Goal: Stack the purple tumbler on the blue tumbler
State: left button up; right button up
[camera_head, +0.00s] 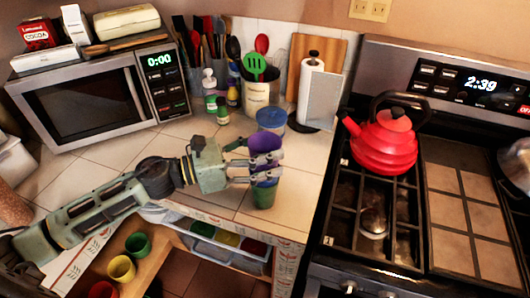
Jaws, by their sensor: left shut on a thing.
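My left gripper (266,168) reaches in from the left over the counter's front edge and is shut on the purple tumbler (265,142). The purple tumbler's top shows above the fingers, and its middle is hidden behind them. Directly below the fingers is a bluish-violet band (265,182), which seems to be the blue tumbler. It sits at the top of a green tumbler (263,197) standing on the tiles. The fingers hide where the purple and blue tumblers meet, so I cannot tell whether they touch. My right gripper is not in view.
A microwave (95,95) is at left. A red kettle (382,142) sits on the stove at right. Green (138,243), yellow (122,268) and red (103,290) cups stand lower left.

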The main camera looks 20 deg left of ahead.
pick_arm(q)
jog(key=shift+f, duration=0.55)
jog(key=shift+f, duration=0.1)
jog(key=shift+f+b, duration=0.55)
jog(key=shift+b, duration=0.2)
jog(key=o, duration=1.2)
jog(key=shift+c, duration=0.2)
jog(key=shift+r, duration=0.1)
